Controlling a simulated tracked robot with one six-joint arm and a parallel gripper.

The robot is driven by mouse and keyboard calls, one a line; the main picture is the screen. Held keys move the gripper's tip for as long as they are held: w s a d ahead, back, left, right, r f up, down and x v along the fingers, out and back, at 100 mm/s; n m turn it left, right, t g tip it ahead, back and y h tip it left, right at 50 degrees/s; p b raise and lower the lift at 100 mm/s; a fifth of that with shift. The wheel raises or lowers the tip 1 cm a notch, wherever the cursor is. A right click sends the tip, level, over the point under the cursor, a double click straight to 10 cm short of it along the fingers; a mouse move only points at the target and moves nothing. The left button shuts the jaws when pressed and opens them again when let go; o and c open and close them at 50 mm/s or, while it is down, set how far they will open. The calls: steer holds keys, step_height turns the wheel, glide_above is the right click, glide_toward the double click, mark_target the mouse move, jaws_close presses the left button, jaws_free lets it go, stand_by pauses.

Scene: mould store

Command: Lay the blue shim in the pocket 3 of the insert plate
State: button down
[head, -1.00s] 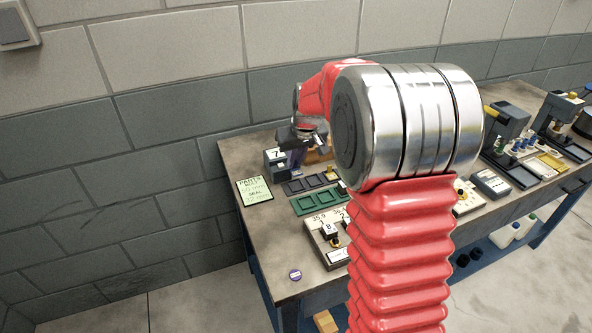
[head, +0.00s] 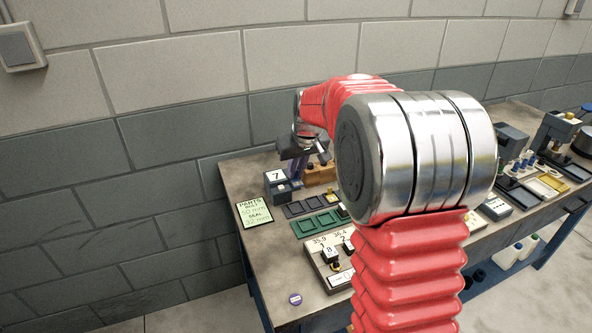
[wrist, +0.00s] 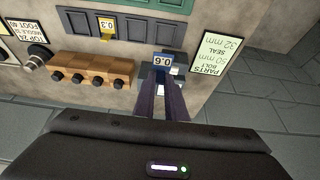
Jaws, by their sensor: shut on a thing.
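My gripper (wrist: 164,80) points down at the bench in the wrist view, its dark fingers shut on the blue shim (wrist: 163,60), which bears the label 0.6. In the head view my gripper (head: 293,172) is beside the block with card 7, and the shim cannot be made out. A dark plate with several pockets (wrist: 150,25) lies beyond the fingertips, apart from the shim; it also shows in the head view (head: 312,206). A green pocketed plate (head: 320,223) lies in front of it. I cannot tell which is the insert plate, nor read pocket numbers.
A yellow shim labelled 0.3 (wrist: 107,27) is at the dark plate. A wooden block with several dark knobs (wrist: 92,70) stands left of my fingers in the wrist view. The parts card (wrist: 207,53) is to the right. A block with card 7 (head: 277,178) stands near my gripper.

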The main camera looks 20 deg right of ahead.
steer(key=s+d+r+m+h, duration=0.1)
steer(key=s+d+r+m, duration=0.2)
steer(key=s+d, duration=0.75)
steer(key=s+f+n, duration=0.1)
steer(key=s+f, duration=0.1)
steer(key=s, duration=0.3)
steer(key=s+d+f+n+y, duration=0.1)
steer(key=s+f+n, duration=0.1)
steer(key=s, duration=0.4)
steer(key=shift+s+d+f, duration=0.15)
steer(key=shift+d+f, duration=0.15)
steer(key=shift+f, duration=0.1)
steer(key=shift+f, duration=2.5)
steer(key=shift+f, duration=0.8)
